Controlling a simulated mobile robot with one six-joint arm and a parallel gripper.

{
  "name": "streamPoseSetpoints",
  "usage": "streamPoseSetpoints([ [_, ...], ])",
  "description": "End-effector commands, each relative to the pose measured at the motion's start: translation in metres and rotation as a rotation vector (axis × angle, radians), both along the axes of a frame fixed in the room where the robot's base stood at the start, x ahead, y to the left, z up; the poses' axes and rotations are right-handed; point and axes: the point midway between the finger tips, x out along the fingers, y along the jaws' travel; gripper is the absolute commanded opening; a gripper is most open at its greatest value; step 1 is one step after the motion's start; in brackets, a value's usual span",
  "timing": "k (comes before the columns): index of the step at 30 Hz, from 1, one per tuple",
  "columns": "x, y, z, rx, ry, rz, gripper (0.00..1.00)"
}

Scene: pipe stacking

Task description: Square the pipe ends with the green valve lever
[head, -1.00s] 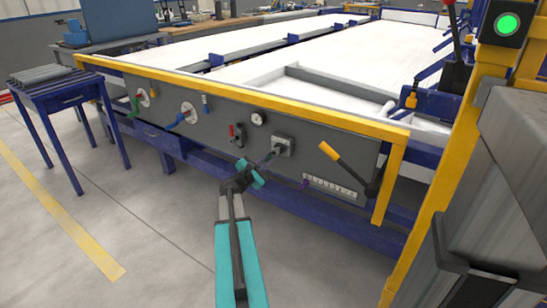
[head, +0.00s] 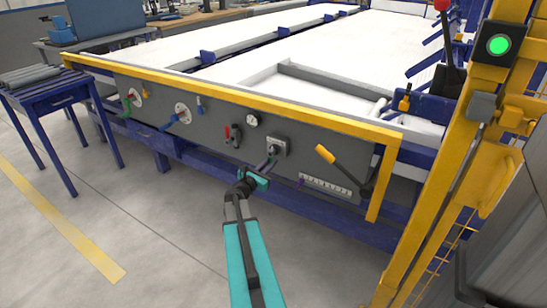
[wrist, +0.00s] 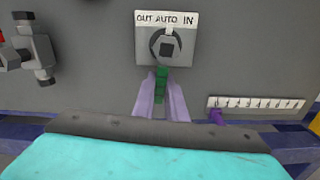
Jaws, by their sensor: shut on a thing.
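The green valve lever (head: 127,103) is at the left end of the grey panel (head: 219,130), by a round white plate. My gripper (head: 269,165) is well to its right, just below a selector switch (head: 277,147). In the wrist view my lilac fingers (wrist: 161,98) are shut on a narrow green piece (wrist: 161,84). The piece is under the selector (wrist: 167,45), whose plate reads OUT AUTO IN. I cannot tell whether the green piece touches the selector. The valve lever is out of the wrist view.
A blue lever (head: 178,118), a red-handled valve (head: 231,136), a gauge (head: 252,121) and a yellow-handled lever (head: 338,165) stick out from the panel. A yellow rail (head: 230,88) runs above it. A blue table with grey pipes (head: 30,76) stands left. Floor in front is clear.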

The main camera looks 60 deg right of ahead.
Motion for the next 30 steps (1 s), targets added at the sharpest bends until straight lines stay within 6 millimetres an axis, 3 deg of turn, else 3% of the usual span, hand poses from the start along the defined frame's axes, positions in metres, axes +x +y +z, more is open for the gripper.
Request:
streamPoseSetpoints([
  [18,-0.022,0.01,0.008,0.022,0.553,0.005,0.0],
  [30,-0.031,0.012,0.011,0.03,0.779,0.007,0.0],
])
